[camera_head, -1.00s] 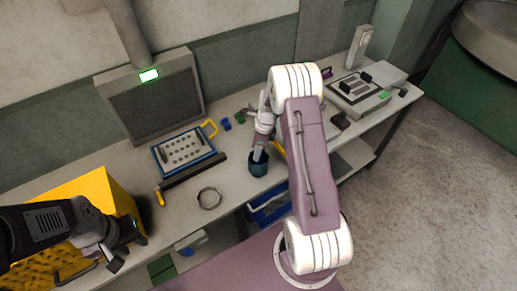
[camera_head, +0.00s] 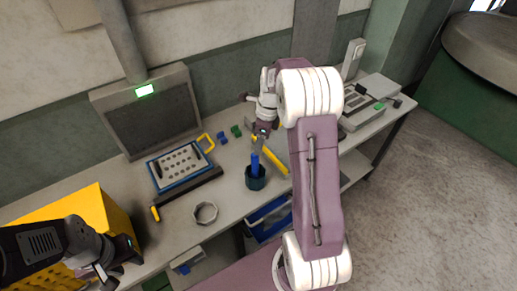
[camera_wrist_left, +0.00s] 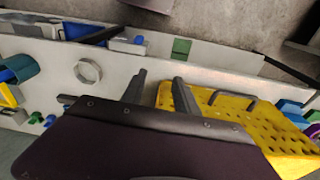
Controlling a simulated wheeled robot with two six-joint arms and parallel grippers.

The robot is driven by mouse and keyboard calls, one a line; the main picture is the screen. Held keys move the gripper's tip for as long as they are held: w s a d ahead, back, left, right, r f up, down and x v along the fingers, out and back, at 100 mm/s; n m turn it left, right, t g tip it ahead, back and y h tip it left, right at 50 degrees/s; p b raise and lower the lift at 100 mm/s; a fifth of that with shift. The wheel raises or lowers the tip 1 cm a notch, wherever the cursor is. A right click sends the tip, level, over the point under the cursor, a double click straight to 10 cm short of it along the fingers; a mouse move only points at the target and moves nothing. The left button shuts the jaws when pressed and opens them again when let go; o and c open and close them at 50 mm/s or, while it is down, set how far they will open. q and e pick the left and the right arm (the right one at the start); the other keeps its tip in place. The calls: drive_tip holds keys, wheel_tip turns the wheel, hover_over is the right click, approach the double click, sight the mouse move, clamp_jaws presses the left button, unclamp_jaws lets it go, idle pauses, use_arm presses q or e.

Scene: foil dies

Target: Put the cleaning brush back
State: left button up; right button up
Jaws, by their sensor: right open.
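A blue stick-like handle (camera_head: 255,165), which looks like the brush, stands in a dark teal cup (camera_head: 256,182) on the bench. Its lower end is hidden inside the cup. The cup also shows at the left edge of the left wrist view (camera_wrist_left: 22,67). My right gripper (camera_head: 259,146) is open just above the top of the handle; I cannot tell whether they touch. My left gripper (camera_head: 104,279) is at the lower left near the yellow box. In the left wrist view its fingers (camera_wrist_left: 158,88) are apart with nothing between them.
A yellow perforated box (camera_head: 85,205) stands at the bench's left. A metal ring (camera_head: 205,213), a blue-framed tray (camera_head: 180,165) and a dark bar (camera_head: 190,192) lie left of the cup. A yellow strip (camera_head: 275,160) lies behind it. A blue bin (camera_head: 268,222) sits below the bench edge.

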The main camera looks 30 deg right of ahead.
drive_tip(key=s+a+f+n, duration=0.1)
drive_tip(key=s+a+n, duration=0.3)
drive_tip(key=n, duration=0.4)
drive_tip(key=s+a+f+n, duration=0.1)
drive_tip(key=s+a+n, duration=0.3)
drive_tip(key=s+n, duration=0.3)
drive_tip(key=s+a+f+n+h, duration=0.1)
drive_tip(key=s+a+n, duration=0.3)
drive_tip(key=n, duration=0.6)
drive_tip(key=shift+s+n, duration=0.4)
drive_tip(key=shift+s, duration=0.7)
